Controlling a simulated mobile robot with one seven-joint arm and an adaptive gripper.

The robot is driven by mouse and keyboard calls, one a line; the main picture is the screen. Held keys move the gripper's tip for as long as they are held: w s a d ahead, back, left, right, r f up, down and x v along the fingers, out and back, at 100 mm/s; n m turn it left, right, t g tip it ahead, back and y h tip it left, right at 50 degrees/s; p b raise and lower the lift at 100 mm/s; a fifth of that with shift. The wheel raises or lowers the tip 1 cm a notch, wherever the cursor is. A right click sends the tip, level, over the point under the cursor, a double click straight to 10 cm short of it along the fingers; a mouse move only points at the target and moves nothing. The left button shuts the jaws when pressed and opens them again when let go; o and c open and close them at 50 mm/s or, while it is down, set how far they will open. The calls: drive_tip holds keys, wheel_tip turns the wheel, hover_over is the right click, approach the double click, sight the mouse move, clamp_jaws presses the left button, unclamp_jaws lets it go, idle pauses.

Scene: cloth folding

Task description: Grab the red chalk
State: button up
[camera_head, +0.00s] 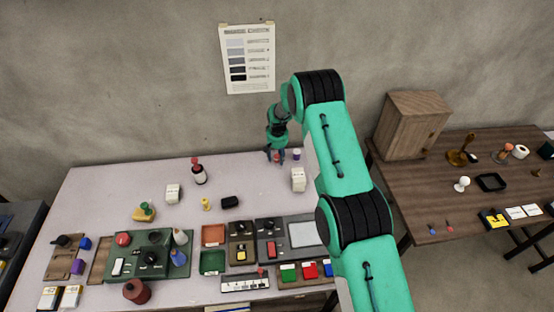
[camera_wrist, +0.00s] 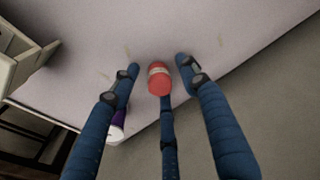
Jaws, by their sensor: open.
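A small red cylinder (camera_wrist: 159,80) with a pale band, apparently the red chalk, shows in the middle of the wrist view. My gripper (camera_wrist: 157,72) has its blue fingers spread around it, two on either side and one below in the picture. The side fingers stand apart from it. In the head view my gripper (camera_head: 275,154) is low at the back edge of the pale table, with the red cylinder (camera_head: 277,158) partly hidden between the fingers.
A purple and white item (camera_wrist: 117,125) is close to my gripper's left finger in the wrist view. A white box (camera_head: 298,179) is nearby in the head view. Trays and several small items fill the front of the pale table (camera_head: 110,185). The wall is behind.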

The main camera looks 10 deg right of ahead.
sight(277, 155)
drive_tip(key=shift+c, duration=0.3)
clamp_jaws()
drive_tip(key=shift+r, duration=0.1)
drive_tip(key=shift+r, duration=4.95)
